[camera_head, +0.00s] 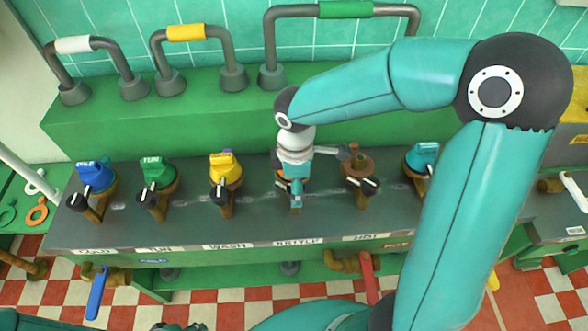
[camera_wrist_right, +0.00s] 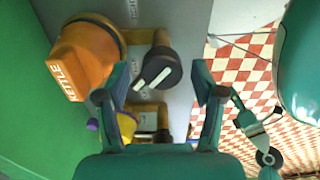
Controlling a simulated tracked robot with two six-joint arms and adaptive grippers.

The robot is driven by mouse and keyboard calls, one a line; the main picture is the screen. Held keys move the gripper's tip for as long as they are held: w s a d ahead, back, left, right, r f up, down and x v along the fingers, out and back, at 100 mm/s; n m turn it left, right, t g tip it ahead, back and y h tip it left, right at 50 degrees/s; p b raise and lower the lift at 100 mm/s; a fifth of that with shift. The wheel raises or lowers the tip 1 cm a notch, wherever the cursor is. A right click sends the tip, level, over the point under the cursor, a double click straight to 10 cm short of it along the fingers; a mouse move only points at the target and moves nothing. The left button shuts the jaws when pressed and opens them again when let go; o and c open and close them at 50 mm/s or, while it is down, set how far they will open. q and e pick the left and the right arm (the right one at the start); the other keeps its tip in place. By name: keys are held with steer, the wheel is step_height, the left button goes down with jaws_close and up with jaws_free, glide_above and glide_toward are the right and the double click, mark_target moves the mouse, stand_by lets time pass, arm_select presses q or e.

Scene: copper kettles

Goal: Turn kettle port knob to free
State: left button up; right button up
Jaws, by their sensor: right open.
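The kettle port knob (camera_wrist_right: 158,72) is a black round knob with pale marks on its face, on a brass stem in the right wrist view. Beside it on the left is the orange valve handle lettered KETTLE (camera_wrist_right: 80,62). My right gripper (camera_wrist_right: 160,86) is open, with one finger on each side of the black knob in that view. I cannot tell whether the fingers touch it. In the head view my right gripper (camera_head: 295,180) points down over the KETTLE place and mostly hides the orange handle and the knob. My left gripper does not show clearly.
Similar valves stand to either side: blue (camera_head: 95,176), green (camera_head: 157,171) and yellow (camera_head: 226,169) to the left, brown (camera_head: 359,163) and teal (camera_head: 421,160) to the right. Pipe handles rise behind on the green ledge (camera_head: 200,115).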

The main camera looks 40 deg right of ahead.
step_height(320, 180, up, 11)
steer(key=shift+r, duration=0.2)
stand_by(0.6)
